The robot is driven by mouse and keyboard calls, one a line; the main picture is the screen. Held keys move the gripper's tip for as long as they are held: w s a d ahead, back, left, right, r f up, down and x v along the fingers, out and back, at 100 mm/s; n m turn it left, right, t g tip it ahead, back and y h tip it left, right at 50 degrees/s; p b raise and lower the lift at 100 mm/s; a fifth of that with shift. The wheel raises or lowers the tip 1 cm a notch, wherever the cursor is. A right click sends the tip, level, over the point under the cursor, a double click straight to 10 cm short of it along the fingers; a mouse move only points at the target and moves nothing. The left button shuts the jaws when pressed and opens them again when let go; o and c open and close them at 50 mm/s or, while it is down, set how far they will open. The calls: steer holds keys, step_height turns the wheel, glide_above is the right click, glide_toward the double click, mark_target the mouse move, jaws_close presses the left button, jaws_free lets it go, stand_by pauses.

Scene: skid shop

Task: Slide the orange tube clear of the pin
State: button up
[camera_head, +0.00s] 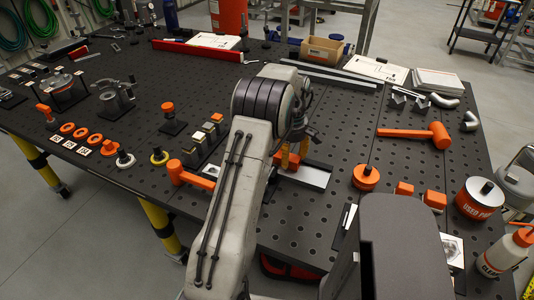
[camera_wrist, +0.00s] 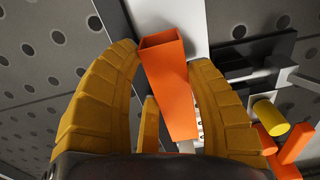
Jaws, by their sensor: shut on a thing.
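An orange square tube (camera_wrist: 172,90) with an open end lies between the two yellow fingers of my gripper (camera_wrist: 172,75) in the wrist view. My gripper is shut on it. In the head view my gripper (camera_head: 293,158) is low over the table, partly behind my arm, and only a bit of orange shows beside the fingers. A small pale piece shows at the tube's lower end in the wrist view; I cannot tell whether it is the pin. The pin is not clearly visible, so I cannot tell whether the tube is still around it.
A pale plate (camera_head: 309,176) lies just right of my gripper. An orange mallet (camera_head: 415,134), an orange round knob (camera_head: 366,178) and small orange blocks (camera_head: 404,188) stand to the right. Several metal blocks (camera_head: 200,148) stand left of my arm.

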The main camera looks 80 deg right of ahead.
mark_target(312, 169)
steer(key=shift+s+a, duration=0.25)
steer(key=shift+s, duration=1.25)
steer(key=shift+s+a, duration=0.2)
steer(key=shift+s, duration=1.25)
stand_by(0.5)
steer(key=shift+s+a+p, duration=0.1)
steer(key=shift+s+p, duration=0.2)
steer(key=shift+s, duration=0.05)
steer(key=shift+s+a, duration=0.1)
steer(key=shift+s, duration=0.25)
steer(key=o, duration=1.3)
steer(key=shift+o, duration=0.2)
steer(key=shift+r, duration=0.25)
steer(key=shift+r+p, duration=1.3)
steer(key=shift+r, duration=0.05)
steer(key=shift+r, duration=0.1)
